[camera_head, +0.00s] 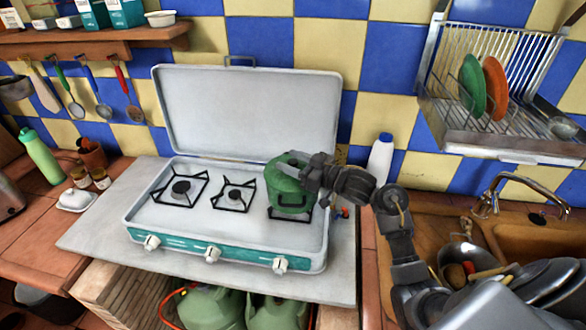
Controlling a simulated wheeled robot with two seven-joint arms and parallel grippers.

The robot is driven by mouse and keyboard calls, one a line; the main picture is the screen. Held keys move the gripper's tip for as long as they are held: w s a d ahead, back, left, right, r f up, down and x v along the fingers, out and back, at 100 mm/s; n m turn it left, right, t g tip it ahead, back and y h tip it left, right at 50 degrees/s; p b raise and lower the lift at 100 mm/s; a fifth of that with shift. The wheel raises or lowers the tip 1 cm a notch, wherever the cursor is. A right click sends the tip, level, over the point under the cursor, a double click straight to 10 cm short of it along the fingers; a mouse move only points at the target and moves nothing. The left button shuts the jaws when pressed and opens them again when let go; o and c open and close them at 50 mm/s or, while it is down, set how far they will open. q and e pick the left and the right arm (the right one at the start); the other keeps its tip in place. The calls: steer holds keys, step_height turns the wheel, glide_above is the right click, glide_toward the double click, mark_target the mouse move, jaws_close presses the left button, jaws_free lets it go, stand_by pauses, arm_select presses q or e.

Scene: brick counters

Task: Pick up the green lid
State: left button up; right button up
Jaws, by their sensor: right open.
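A green pot (284,197) stands on the right burner of the white camping stove (240,240). Its green lid (280,168) sits on top of the pot. My right gripper (304,172) comes in from the right and is at the lid, over its right part. It is open. The gripper hides part of the lid and of its handle, and I cannot tell whether the fingers touch them. My left gripper is not in view.
The stove's raised cover (245,110) stands behind the burners. A white bottle (380,160) is right of the stove. A dish rack (500,125) with plates hangs at upper right, above the sink (545,245). The left burners are empty.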

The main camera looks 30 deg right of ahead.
mark_target(293, 160)
steer(key=shift+s+d, duration=0.1)
steer(key=shift+c, duration=0.3)
steer(key=c, duration=1)
jaws_close()
steer(key=shift+r, duration=0.1)
steer(key=shift+r, duration=0.25)
step_height(293, 160, up, 2)
steer(key=shift+r+b, duration=0.2)
steer(key=shift+b, duration=0.6)
steer(key=s+d+r+b, duration=0.1)
steer(key=s+d+r, duration=0.2)
steer(key=s+r, duration=0.7)
steer(key=s, duration=0.3)
steer(key=shift+s+d, duration=0.25)
steer(key=shift+d, duration=0.15)
